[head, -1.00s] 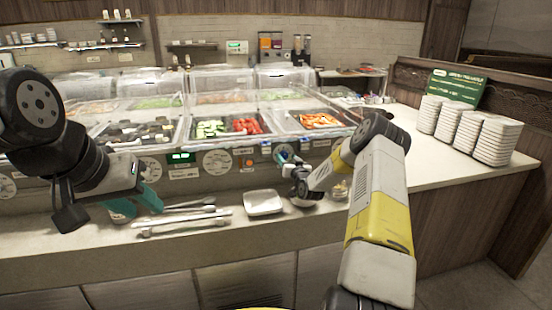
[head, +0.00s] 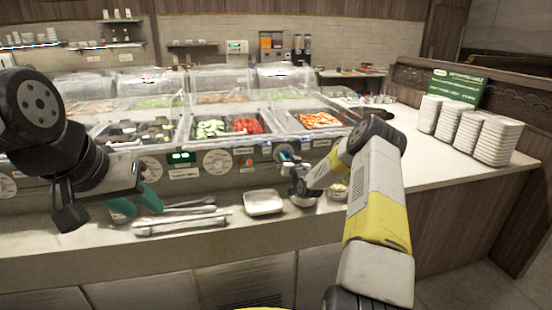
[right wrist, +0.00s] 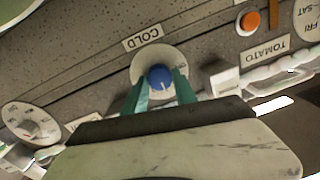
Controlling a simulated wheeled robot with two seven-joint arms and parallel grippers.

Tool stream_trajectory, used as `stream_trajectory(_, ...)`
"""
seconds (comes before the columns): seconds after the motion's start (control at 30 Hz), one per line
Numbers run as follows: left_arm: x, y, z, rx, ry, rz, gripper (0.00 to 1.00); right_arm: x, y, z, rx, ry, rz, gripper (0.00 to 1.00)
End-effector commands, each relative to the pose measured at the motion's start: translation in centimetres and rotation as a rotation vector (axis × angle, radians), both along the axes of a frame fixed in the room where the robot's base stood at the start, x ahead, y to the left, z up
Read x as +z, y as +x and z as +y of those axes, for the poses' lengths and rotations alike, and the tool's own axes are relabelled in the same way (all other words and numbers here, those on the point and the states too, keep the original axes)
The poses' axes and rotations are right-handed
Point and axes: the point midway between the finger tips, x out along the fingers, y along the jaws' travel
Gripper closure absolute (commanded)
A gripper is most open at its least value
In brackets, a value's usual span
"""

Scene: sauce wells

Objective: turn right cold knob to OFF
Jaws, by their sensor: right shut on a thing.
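The blue cold knob (right wrist: 160,77) sits on a pale round dial under a COLD label (right wrist: 142,37) in the right wrist view. My right gripper (right wrist: 158,92) has its teal fingers on both sides of the knob and is shut on it. In the head view my right gripper (head: 288,160) is at the counter's front panel, and its wrist hides most of the knob there. A white pointer mark shows on the knob; the OFF marking is too small to read. My left gripper (head: 148,198) hangs at the left above the ledge, its teal fingers partly seen.
Metal tongs (head: 180,222) and a white square dish (head: 263,202) lie on the ledge below the panel. An orange button (right wrist: 250,21) and a TOMATO label (right wrist: 265,50) are near the knob. Plate stacks (head: 490,140) stand at the right.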

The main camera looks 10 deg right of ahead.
Motion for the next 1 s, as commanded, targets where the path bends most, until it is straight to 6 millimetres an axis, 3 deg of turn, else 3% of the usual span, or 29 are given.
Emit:
stream_trajectory(0.37,0.0,0.0,0.0,0.0,0.0,0.0,0.64,0.12,0.01,0.22,0.002,-0.231,-0.009,1.0)
stream_trajectory(1.0,0.0,0.0,0.0,0.0,0.0,0.0,0.64,0.07,-0.02,0.4,0.003,-0.838,-0.029,1.0)
